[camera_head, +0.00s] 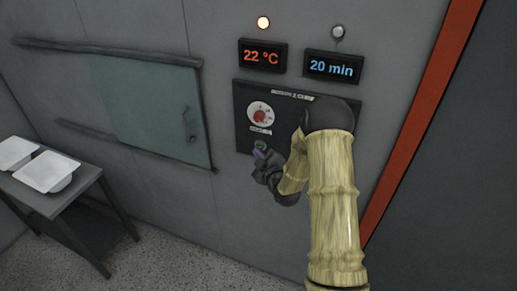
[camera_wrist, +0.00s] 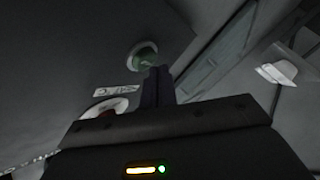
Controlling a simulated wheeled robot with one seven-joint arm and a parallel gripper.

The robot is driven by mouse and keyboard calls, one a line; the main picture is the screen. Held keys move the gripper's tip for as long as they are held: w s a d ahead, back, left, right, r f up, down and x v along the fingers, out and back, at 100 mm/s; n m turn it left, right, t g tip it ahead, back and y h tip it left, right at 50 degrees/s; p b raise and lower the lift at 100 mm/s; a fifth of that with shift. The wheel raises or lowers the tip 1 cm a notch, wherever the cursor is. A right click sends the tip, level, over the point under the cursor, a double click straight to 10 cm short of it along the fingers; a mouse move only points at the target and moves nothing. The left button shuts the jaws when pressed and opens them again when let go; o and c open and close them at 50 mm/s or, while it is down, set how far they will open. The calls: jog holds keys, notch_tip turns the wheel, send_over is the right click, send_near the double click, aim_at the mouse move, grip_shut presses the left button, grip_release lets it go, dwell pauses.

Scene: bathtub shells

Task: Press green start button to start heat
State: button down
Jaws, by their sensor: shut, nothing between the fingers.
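The green start button (camera_head: 260,145) sits low on the dark control panel (camera_head: 243,101), below a dial with a red centre (camera_head: 260,114). My gripper (camera_head: 261,155) is shut and empty, with its fingertips at the button in the head view. In the wrist view the green button (camera_wrist: 143,56) shows just beyond the fingertips (camera_wrist: 158,72); I cannot tell whether they touch it. The displays read 22 °C (camera_head: 262,56) and 20 min (camera_head: 333,67). My arm hides the right part of the panel.
A sliding glass door (camera_head: 165,110) is left of the panel. A table (camera_head: 56,203) with white shells (camera_head: 47,172) stands at the far left.

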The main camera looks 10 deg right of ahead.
jog(key=shift+s+a, duration=0.15)
jog(key=shift+s, duration=0.05)
jog(key=s+a+b, duration=0.1)
jog(key=s, duration=0.1)
jog(key=s+a+b, duration=0.1)
jog(key=s+a, duration=0.1)
dwell(0.7)
dwell(0.6)
jog(key=s+r+m+g+h, duration=0.3)
jog(key=s+m+g, duration=0.8)
jog(key=s, duration=1.6)
jog(key=g, duration=0.3)
jog(key=shift+s+m, duration=0.15)
jog(key=shift+m, duration=0.25)
